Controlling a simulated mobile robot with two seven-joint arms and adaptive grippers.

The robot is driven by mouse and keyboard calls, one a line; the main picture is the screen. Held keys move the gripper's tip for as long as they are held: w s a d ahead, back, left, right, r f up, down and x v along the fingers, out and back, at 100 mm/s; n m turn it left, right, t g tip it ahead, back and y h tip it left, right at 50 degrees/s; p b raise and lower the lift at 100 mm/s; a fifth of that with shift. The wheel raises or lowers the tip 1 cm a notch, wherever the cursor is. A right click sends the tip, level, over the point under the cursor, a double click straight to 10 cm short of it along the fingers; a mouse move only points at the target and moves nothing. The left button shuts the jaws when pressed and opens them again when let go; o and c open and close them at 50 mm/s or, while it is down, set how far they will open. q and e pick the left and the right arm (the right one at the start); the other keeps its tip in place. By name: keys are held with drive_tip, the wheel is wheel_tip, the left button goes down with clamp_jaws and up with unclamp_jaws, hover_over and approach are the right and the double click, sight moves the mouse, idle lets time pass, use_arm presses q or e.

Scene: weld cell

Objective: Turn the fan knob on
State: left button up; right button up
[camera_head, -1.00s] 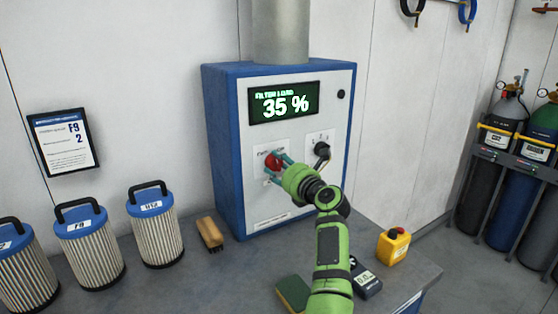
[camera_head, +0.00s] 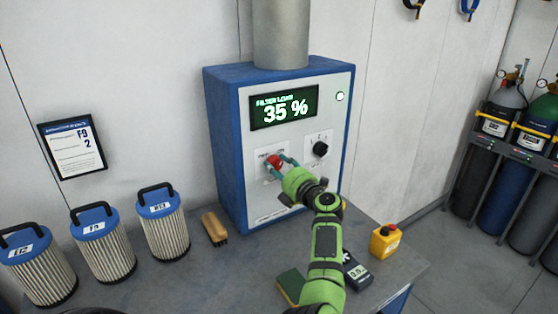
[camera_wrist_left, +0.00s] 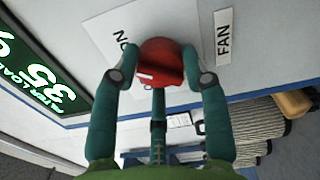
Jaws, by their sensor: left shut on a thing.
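The red fan knob (camera_head: 274,161) sits on a white plate on the front of the blue and white filter cabinet (camera_head: 226,150). In the left wrist view the knob (camera_wrist_left: 160,62) shows a white mark on its lower left side, near an "ON" label, with a "FAN" label (camera_wrist_left: 223,38) beside the plate. My left gripper (camera_head: 279,164) has its teal fingers on both sides of the knob, shut on it; it also shows in the left wrist view (camera_wrist_left: 161,75). The round lamp (camera_head: 340,96) at the cabinet's upper right is lit white. My right gripper is not in view.
A black knob (camera_head: 320,149) is right of the red one. The display (camera_head: 284,106) reads 35 %. Several filter cartridges (camera_head: 163,226), a brush (camera_head: 214,229), a yellow box with a red button (camera_head: 385,240) and a handheld meter (camera_head: 355,270) stand or lie on the bench.

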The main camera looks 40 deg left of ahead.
use_arm(q)
drive_tip(key=shift+r+m+p, duration=0.1)
drive_tip(key=shift+m+p, duration=0.55)
drive_tip(key=shift+m, duration=0.35)
drive_tip(key=o, duration=1.2)
drive_tip(key=shift+c, duration=0.2)
